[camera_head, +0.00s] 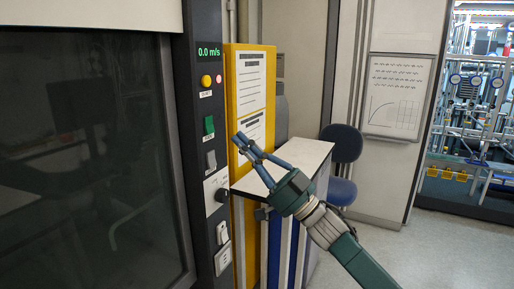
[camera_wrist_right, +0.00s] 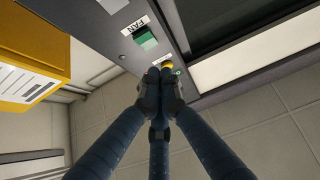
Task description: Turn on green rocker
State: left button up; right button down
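The green rocker (camera_head: 209,125) is on the dark vertical control panel (camera_head: 203,88) in the head view. It sits below a yellow button (camera_head: 206,81) and above a grey rocker (camera_head: 211,160). In the right wrist view the green rocker (camera_wrist_right: 147,40) shows beside a FAN label, just beyond the fingertips. My right gripper (camera_head: 240,144) is to the right of the panel, in front of the yellow board. Its fingers (camera_wrist_right: 160,90) converge with tips together, and hold nothing visible. Contact with the panel cannot be seen. My left gripper is not in view.
A display reading 0.0 m/s (camera_head: 209,51) tops the panel. A black knob (camera_head: 221,195) and white sockets (camera_head: 222,233) are lower down. A dark glass sash (camera_head: 90,150) is left. A yellow board (camera_head: 232,100), white-topped cabinet (camera_head: 305,155) and blue chair (camera_head: 342,145) are right.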

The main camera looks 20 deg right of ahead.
aim_at(208, 123)
jog(key=w+a, duration=0.1)
jog(key=w+a+p, duration=0.1)
jog(key=w, duration=0.1)
jog(key=w+a+p, duration=0.1)
jog(key=shift+w+a+r, duration=0.25)
jog(key=shift+r, duration=0.1)
